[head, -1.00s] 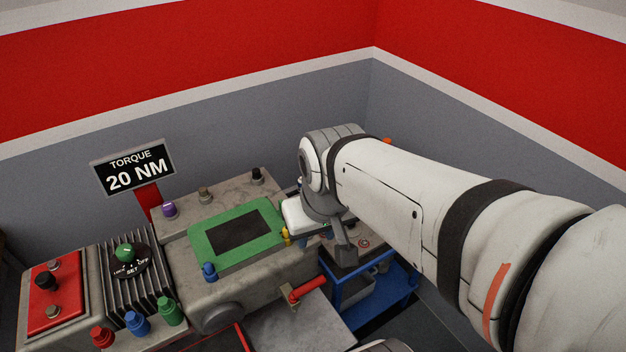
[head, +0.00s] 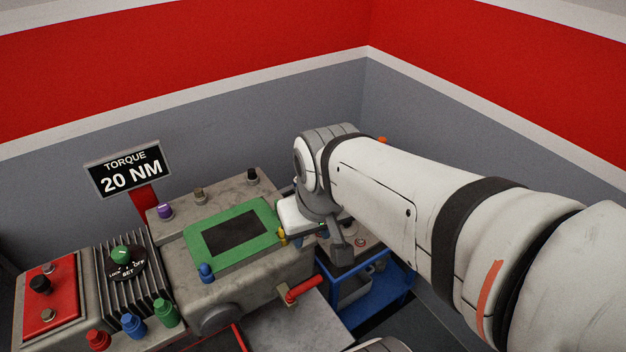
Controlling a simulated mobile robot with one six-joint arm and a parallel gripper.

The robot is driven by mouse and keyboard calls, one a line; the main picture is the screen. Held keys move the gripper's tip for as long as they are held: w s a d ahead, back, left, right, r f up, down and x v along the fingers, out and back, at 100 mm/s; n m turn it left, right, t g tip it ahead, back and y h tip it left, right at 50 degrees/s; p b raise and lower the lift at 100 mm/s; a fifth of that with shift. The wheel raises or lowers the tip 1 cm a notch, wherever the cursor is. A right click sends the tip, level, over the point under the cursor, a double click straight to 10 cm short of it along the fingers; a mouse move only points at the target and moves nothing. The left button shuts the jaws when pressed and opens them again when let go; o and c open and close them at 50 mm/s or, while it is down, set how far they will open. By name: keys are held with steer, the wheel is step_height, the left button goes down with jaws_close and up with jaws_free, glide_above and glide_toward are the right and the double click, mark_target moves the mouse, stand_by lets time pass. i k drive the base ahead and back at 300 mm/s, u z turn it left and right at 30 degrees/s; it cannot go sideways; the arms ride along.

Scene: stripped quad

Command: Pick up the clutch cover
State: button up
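My arm reaches in from the right edge to the far side of the bench. Its end, with my gripper (head: 341,250), is at the right end of the grey engine block (head: 245,275), above a blue cart. The fingers are small and partly covered by the wrist, so I cannot see whether they are open or shut, or whether they hold anything. I cannot pick out the clutch cover for certain. A grey plate with a small reddish ring (head: 361,241) lies on the cart right beside my gripper, partly hidden by it.
A green frame (head: 196,249) with a dark opening lies on the block, with several coloured knobs around it. A red-handled lever (head: 305,289) sticks out at the block's front right. A "20 NM" torque sign (head: 130,170) stands behind. The blue cart (head: 385,287) stands right of the block.

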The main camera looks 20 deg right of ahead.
mark_target(353, 230)
steer(key=u, duration=0.1)
steer(key=k, duration=0.5)
steer(key=z, duration=1.2)
steer(key=k, duration=0.85)
steer(key=u, duration=0.75)
steer(key=i, duration=1)
